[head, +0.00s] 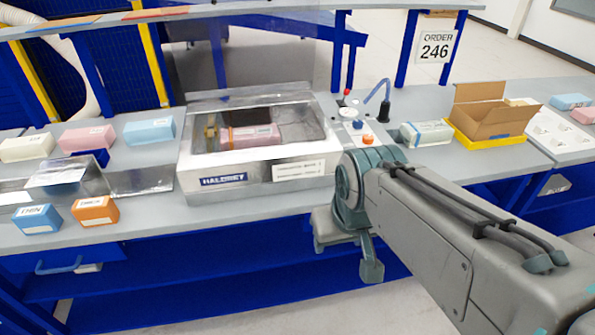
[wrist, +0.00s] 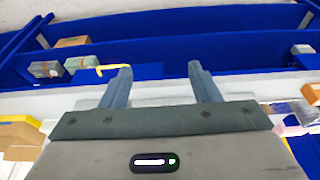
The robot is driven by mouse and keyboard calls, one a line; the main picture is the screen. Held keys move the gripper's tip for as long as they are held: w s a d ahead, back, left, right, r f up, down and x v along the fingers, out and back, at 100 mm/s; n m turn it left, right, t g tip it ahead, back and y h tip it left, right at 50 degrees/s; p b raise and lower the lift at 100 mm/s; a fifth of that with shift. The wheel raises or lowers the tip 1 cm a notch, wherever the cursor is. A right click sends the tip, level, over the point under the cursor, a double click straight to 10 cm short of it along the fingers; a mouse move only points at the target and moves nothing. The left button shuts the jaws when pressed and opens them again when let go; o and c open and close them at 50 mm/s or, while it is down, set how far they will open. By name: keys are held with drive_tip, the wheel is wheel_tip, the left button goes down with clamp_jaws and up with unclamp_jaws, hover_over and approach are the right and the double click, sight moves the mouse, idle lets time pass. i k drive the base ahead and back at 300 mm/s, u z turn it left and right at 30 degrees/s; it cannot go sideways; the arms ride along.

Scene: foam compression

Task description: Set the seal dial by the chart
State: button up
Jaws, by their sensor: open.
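A silver machine labelled HALDREY (head: 225,181) stands mid-bench with a pink block (head: 250,136) visible inside. To its right is a grey control panel (head: 350,125) with a white round dial-like part (head: 348,113), an orange knob (head: 367,139) and a small red-topped part. I cannot tell which is the seal dial. A white printed label (head: 298,170) is on the machine's front; its text is too small to read. My gripper (head: 348,258) hangs in front of the bench edge, below the panel. In the wrist view its fingers (wrist: 160,75) are apart with nothing between them.
An open cardboard box (head: 490,110) in a yellow tray and a wrapped grey-green pack (head: 426,133) stand right of the panel. Pink, blue, cream and orange blocks lie at the left. An ORDER 246 sign (head: 435,47) hangs above. A blue hose curves over the panel.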

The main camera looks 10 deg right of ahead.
sight(367, 139)
drive_tip(key=z, duration=0.55)
drive_tip(key=k, duration=0.65)
drive_tip(key=z, duration=0.95)
drive_tip(key=i, duration=1.3)
drive_tip(key=u, duration=1)
drive_tip(key=i, duration=0.5)
drive_tip(key=u, duration=0.5)
